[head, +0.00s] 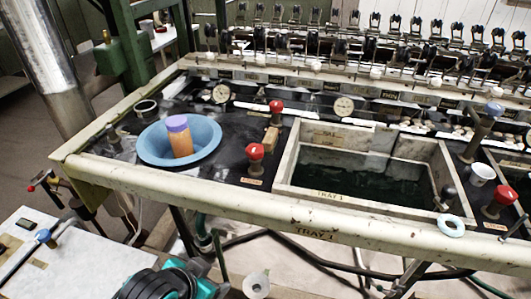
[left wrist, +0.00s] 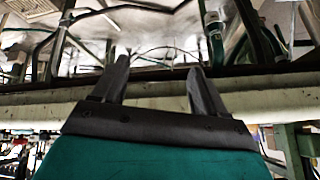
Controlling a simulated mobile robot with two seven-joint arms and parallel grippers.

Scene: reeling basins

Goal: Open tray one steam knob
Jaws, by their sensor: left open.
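Tray one is a stone-walled basin (head: 325,195) labelled "TRAY 1", holding dark water. Two red knobs stand on the black panel to its left: a front red knob (head: 255,152) and a back red knob (head: 276,107) on a stem. Their small labels cannot be read, so I cannot tell which is the steam one. My left gripper shows in the left wrist view (left wrist: 158,66), open with nothing between its fingers, below the bench's pale front rail (head: 230,205). Its dark and teal body is at the bottom of the head view, apart from the knobs. My right gripper is not in view.
A blue bowl (head: 150,153) holds an orange container with a purple lid (head: 179,138). A white table (head: 75,255) stands front left. Reeling machinery lines the back.

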